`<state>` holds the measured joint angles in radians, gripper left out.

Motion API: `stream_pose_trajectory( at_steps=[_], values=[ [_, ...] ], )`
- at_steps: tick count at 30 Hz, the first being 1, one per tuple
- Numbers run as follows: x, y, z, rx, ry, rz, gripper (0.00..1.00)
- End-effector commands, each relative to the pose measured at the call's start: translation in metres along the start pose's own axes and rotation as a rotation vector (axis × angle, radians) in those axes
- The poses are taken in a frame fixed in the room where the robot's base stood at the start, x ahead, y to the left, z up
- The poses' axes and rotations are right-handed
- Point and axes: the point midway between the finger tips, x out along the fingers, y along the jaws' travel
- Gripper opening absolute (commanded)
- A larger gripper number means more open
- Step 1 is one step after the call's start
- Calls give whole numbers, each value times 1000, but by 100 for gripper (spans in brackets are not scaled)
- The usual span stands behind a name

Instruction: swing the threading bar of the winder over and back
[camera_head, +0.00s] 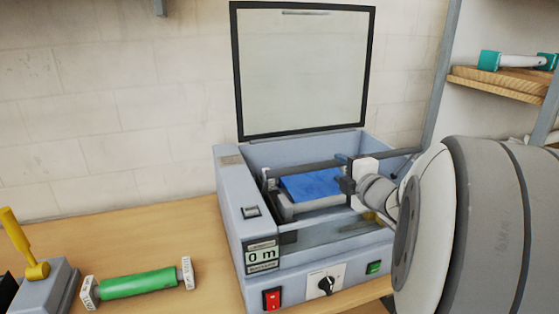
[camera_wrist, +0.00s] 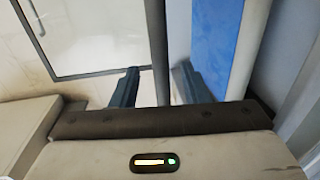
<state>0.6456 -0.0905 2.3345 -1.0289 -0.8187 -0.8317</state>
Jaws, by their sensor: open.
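The winder (camera_head: 228,200) is a grey-blue machine on the bench with its clear lid up. The threading bar (camera_head: 300,168) is a dark rod lying across the open housing, above and behind the blue film on a roll (camera_head: 312,186). My gripper (camera_head: 347,175) reaches in from the right at the bar. In the wrist view the bar (camera_wrist: 156,35) runs between the two dark fingertips of my open gripper (camera_wrist: 157,75). Small gaps seem to show on both sides. The blue film (camera_wrist: 215,45) lies to the right there. My wrist and arm hide the housing's right end.
The framed clear lid (camera_head: 303,70) stands upright behind the housing. The front carries a "0 m" display (camera_head: 262,257), red switch (camera_head: 272,299), black knob (camera_head: 325,285) and green button (camera_head: 374,267).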

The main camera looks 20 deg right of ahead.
Motion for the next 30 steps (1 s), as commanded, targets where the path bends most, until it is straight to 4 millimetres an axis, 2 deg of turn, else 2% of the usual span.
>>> stream_pose_trajectory(
  at_steps=[6, 12, 24, 30],
  values=[
    [35, 1, -1, 3, 2, -3, 41],
    [58, 1, 0, 3, -2, -3, 41],
    [65, 0, 0, 2, -4, -3, 41],
    [65, 0, 0, 2, -4, -3, 24]
  ],
)
